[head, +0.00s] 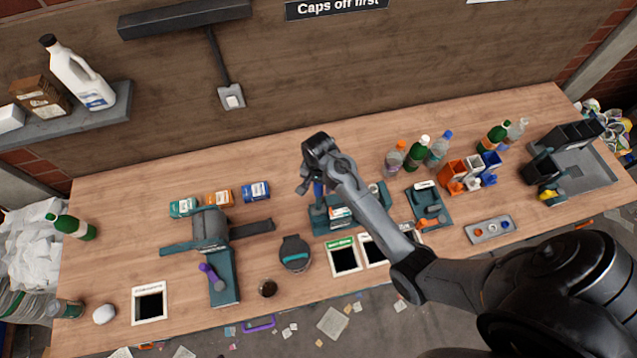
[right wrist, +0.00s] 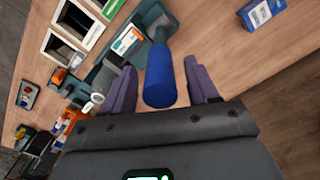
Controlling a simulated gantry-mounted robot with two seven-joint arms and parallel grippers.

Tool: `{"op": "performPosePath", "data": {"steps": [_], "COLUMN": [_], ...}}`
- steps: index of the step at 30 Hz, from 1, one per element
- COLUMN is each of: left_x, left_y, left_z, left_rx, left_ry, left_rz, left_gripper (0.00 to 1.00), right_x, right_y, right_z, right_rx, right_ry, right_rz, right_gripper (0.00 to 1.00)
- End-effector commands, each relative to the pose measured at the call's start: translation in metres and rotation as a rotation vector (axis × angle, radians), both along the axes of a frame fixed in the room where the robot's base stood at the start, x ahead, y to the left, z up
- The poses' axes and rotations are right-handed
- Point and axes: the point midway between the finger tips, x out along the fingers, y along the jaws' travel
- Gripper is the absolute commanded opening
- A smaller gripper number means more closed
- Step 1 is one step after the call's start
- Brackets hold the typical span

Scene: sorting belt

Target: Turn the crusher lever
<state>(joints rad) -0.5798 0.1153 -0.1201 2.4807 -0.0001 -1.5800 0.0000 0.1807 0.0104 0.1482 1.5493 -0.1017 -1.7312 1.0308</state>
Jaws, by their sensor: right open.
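A teal device (head: 331,216) with a blue lever handle (head: 318,190) stands at the middle of the bench; I take it for the crusher. In the right wrist view the blue handle (right wrist: 160,78) points toward the camera, between the two purple fingers. My right gripper (head: 311,186) is open around or just above this handle, with a gap visible on each side; contact cannot be told. The device's teal base (right wrist: 153,22) shows beyond the handle. My left gripper is in no view.
Another teal device (head: 212,228) with a purple handle (head: 210,274) stands to the left. A round dark press (head: 295,253) and framed openings (head: 344,257) lie near the front edge. Bottles (head: 418,152) and coloured bins (head: 468,175) stand right.

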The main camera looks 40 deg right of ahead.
Motion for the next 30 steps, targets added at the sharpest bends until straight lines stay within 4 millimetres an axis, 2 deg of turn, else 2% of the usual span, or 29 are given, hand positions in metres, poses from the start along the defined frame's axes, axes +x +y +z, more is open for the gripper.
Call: {"op": "performPosePath", "data": {"steps": [4,13,24,30], "left_x": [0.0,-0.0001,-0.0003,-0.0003], "left_y": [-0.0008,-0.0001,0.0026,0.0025], "left_z": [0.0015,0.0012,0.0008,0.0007], "left_rx": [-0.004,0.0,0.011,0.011], "left_ry": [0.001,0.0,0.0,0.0], "left_rz": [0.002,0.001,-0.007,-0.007], "left_gripper": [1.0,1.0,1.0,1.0], "right_x": [-0.0003,-0.0002,0.0,0.0], "right_y": [-0.0001,-0.0001,-0.0001,-0.0001], "right_z": [-0.0069,-0.0085,-0.0081,-0.0081], "right_rx": [0.0,-0.001,0.0,0.0], "right_ry": [0.0,0.0,-0.001,-0.001], "right_rz": [-0.001,0.0,0.0,0.0], "right_gripper": [0.59,0.59,0.02,0.0]}}
